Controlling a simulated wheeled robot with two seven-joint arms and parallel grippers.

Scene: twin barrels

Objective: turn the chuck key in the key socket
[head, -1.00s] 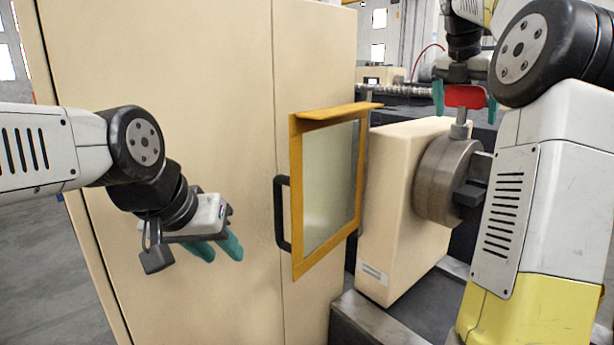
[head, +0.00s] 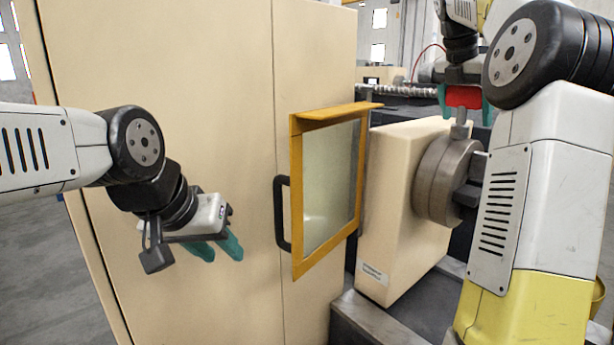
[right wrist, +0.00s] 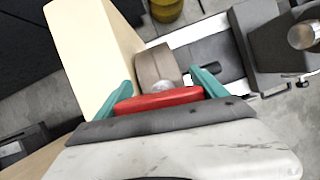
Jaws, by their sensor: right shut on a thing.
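The chuck key has a red handle (head: 464,97) and a grey shank (head: 460,128) that points down to the top of the round metal chuck (head: 440,180). The shank meets the chuck's rim, where the key socket is hidden. My right gripper (head: 465,100) is above the chuck, shut on the red handle. In the right wrist view the red handle (right wrist: 158,100) lies between the two teal fingers, with the chuck (right wrist: 156,66) beyond it. My left gripper (head: 217,248) is empty, its teal fingers apart, in front of the beige cabinet.
The beige headstock (head: 402,205) carries the chuck. A yellow-framed window guard (head: 298,200) with a black handle (head: 282,213) stands left of it. The tall beige cabinet (head: 190,80) fills the left. A yellow barrel (right wrist: 167,9) shows in the right wrist view.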

